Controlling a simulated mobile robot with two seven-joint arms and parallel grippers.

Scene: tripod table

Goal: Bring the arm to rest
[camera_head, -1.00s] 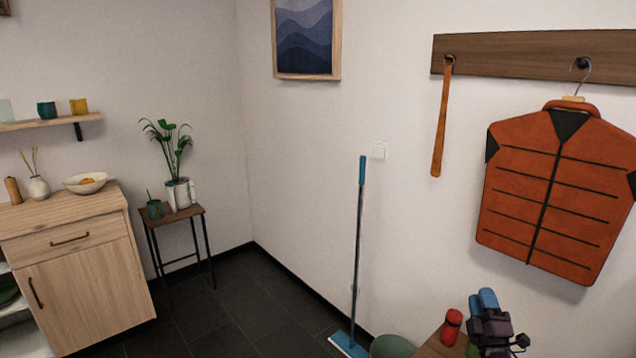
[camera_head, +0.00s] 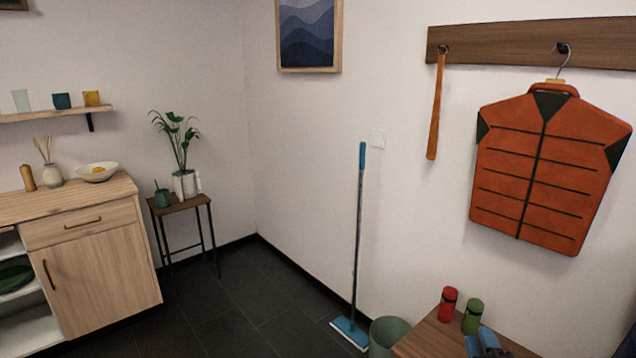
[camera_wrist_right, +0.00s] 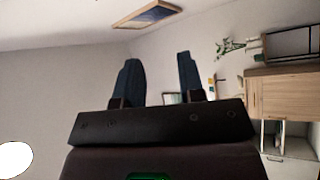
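My right gripper (camera_head: 486,342) shows at the bottom edge of the head view, in front of the wooden table. Only its blue fingers show there; the rest is cut off by the frame. In the right wrist view its two fingers (camera_wrist_right: 158,62) stand apart with nothing between them, so it is open and empty. My left gripper is in neither view.
A wooden table (camera_head: 428,335) at the lower right bears a red bottle (camera_head: 447,304) and a green bottle (camera_head: 472,316). A grey-green bin (camera_head: 388,334) and a mop (camera_head: 358,240) stand left of it. Dark floor (camera_head: 230,315) is clear towards the cabinet (camera_head: 100,270).

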